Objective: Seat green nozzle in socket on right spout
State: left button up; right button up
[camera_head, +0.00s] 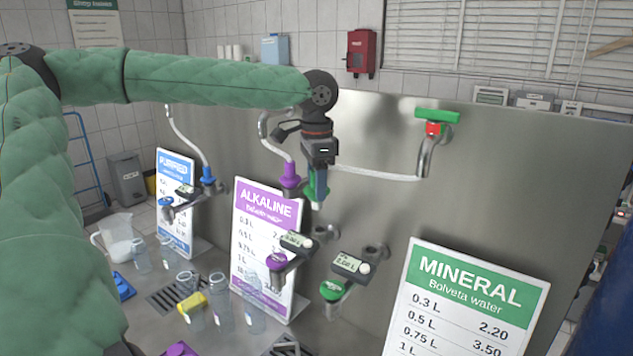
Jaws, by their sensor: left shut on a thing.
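My left gripper (318,188) points down in front of the steel panel, in the middle of the head view. It is shut on the green nozzle (314,198), which is partly covered by the fingers. The right spout (375,254) comes out of the panel below and to the right, with a small display (350,264). My right gripper is not in view.
A pale hose (375,176) runs behind the gripper toward the red-and-green tap (434,128). The ALKALINE sign (264,215), MINERAL sign (465,285) and several bottles (220,315) stand lower down.

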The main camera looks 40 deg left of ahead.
pick_arm(q)
jog(key=shift+r+p, duration=0.1)
jog(key=shift+p, duration=0.6)
jog(key=shift+w+d+p, duration=0.4)
jog(key=shift+w+d, duration=0.1)
jog(key=shift+w, duration=0.15)
jog(key=shift+w+d+p, duration=0.45)
jog(key=shift+w+d, duration=0.85)
jog(key=shift+w, duration=0.3)
jog(key=shift+w+d+p, duration=0.4)
jog(key=shift+w+d, duration=0.85)
jog(key=shift+w, duration=0.35)
jog(key=shift+w+d+p, duration=0.45)
jog(key=shift+w+d, duration=0.85)
jog(key=shift+w, duration=0.3)
jog(key=shift+f, duration=0.25)
notch_tip(320, 180, down, 11)
jog(key=b, duration=0.4)
jog(key=shift+b, duration=0.3)
jog(key=shift+f, duration=0.45)
